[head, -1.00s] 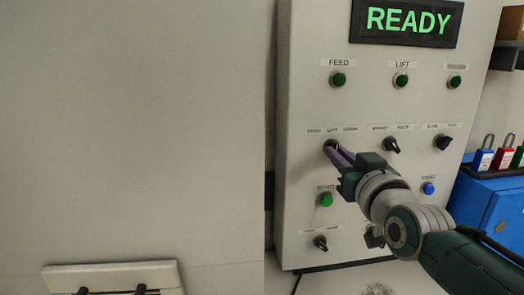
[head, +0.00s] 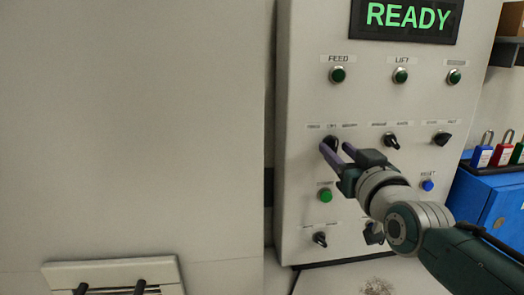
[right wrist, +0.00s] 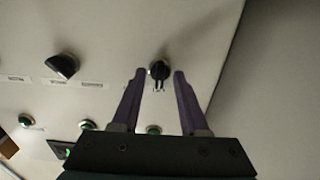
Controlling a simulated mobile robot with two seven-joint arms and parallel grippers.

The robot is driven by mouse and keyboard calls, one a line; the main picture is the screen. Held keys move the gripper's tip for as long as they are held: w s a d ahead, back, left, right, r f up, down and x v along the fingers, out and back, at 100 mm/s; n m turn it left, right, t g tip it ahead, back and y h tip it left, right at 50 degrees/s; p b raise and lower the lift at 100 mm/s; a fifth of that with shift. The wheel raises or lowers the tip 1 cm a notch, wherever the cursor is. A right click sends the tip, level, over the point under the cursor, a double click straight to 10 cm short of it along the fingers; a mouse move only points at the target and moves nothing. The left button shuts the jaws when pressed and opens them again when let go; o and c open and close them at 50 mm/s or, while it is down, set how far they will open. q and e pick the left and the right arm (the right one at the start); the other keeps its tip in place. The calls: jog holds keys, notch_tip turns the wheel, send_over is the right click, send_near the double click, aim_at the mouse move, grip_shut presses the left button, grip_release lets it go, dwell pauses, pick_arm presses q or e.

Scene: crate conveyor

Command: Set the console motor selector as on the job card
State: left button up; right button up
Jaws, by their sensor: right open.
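The motor selector (head: 332,141) is a small black knob at the left of the upper selector row on the console, under three small labels. My right gripper (head: 336,148) is open, with its two purple fingers spread on either side of the knob. In the right wrist view the selector (right wrist: 160,70) shows between the tips of my right gripper (right wrist: 159,74), with a gap on each side. Its exact pointer direction is hard to tell. The console panel (head: 300,100) is pale and upright. The job card and my left gripper are not in view.
A second selector (head: 391,141) and a third selector (head: 441,139) sit to the right. A green button (head: 325,195), a blue button (head: 428,185) and a lower knob (head: 320,239) lie below. The display (head: 408,17) reads READY. Padlocks (head: 483,155) stand on a blue cabinet (head: 490,205) at right.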

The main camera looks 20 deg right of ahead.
jog(key=p+v, duration=0.1)
jog(key=v, duration=0.8)
jog(key=shift+s, duration=0.4)
